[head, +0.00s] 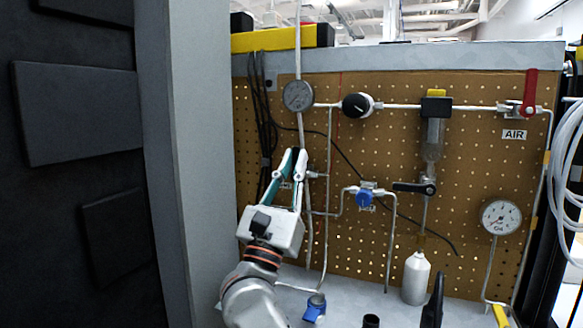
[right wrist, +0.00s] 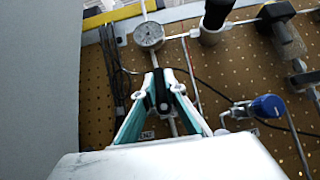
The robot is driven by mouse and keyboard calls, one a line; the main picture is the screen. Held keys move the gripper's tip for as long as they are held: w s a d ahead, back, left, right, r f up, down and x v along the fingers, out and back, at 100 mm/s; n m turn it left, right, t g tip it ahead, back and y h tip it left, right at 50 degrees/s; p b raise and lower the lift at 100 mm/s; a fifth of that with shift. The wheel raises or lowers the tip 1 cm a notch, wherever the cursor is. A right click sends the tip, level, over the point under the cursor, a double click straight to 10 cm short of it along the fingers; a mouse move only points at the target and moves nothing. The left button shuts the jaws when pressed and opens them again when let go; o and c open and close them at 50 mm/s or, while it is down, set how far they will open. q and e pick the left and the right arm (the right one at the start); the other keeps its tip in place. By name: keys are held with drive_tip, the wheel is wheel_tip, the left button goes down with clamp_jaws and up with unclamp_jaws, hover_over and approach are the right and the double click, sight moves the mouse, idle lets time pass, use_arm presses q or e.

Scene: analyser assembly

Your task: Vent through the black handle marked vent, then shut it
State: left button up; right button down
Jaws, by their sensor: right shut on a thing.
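My right gripper (head: 295,156) is in front of the pegboard, below the upper left gauge. Its two teal-sided fingers are closed in on a black handle (right wrist: 161,90). In the right wrist view, the handle stands between the fingertips (right wrist: 161,96), roughly in line with the upright pipe behind it. In the head view the fingers hide most of the handle. My left gripper is not in view.
The upper left gauge (head: 297,95) is just above the gripper. A black knob (head: 356,105), a blue valve (head: 364,198), another black lever (head: 415,188) and a red handle (head: 530,93) marked AIR are to the right. A grey panel (head: 190,150) stands close on the left.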

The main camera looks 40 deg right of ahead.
drive_tip(key=c, duration=2.1)
unclamp_jaws()
drive_tip(key=v, duration=1.2)
